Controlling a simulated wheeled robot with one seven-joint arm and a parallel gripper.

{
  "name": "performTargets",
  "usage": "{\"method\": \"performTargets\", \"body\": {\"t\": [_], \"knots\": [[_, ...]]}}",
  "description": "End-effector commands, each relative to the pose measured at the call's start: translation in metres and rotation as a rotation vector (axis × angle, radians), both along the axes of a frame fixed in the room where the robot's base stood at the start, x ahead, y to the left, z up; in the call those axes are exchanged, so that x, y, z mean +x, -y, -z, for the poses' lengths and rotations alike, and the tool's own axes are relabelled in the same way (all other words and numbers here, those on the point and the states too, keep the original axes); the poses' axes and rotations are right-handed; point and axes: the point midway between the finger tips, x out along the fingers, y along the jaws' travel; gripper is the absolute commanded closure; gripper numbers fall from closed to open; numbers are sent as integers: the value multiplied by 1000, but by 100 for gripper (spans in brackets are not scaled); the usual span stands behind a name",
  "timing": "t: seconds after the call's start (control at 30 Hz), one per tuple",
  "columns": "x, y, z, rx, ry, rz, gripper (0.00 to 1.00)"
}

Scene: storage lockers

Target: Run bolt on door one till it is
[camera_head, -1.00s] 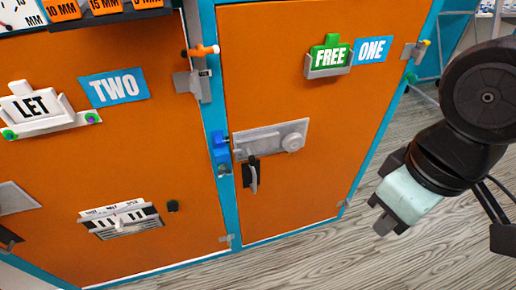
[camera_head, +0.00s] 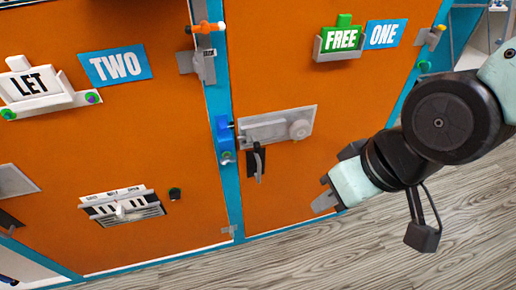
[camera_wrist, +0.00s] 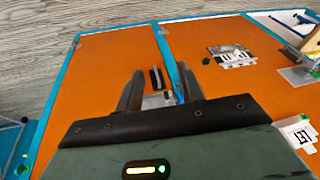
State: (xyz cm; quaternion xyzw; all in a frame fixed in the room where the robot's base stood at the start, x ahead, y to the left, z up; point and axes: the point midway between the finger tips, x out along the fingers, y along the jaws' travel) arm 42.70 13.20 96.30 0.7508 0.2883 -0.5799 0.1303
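Door one (camera_head: 300,75) is orange, shut, and carries a blue ONE sign (camera_head: 385,34). Its bolt is a grey plate (camera_head: 275,127) with a round knob (camera_head: 300,129) at the right end. The bar's left end is close to a blue catch (camera_head: 224,133) on the teal frame; I cannot tell whether it is inside. My gripper (camera_head: 325,193) is in front of the door's lower right, below and right of the knob, apart from it. In the wrist view my gripper (camera_wrist: 161,80) is open and empty, with the bolt plate (camera_wrist: 157,101) showing between the fingers, partly hidden by the gripper body.
A black handle (camera_head: 257,162) hangs below the bolt plate. A green FREE tag (camera_head: 341,39) sits in a grey holder. Door two (camera_head: 140,150) is at the left with a LET tag (camera_head: 30,85) and a slotted panel (camera_head: 122,207). The wooden floor (camera_head: 400,250) is clear at the right.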

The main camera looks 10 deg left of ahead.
Motion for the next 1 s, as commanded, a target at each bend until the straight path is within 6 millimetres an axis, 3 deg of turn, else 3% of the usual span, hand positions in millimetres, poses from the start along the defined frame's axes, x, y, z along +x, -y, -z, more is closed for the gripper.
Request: {"method": "performTargets", "body": {"t": [0.03, 0.2, 0.5, 0.7, 1.0], "knots": [[6, -16, 28, 46, 33, 15, 62], [37, -58, 73, 204, 199, 108, 62], [79, -91, 136, 390, 583, 247, 62], [86, -92, 156, 474, 886, 271, 62], [77, -90, 153, 546, 1141, 245, 62]]}}
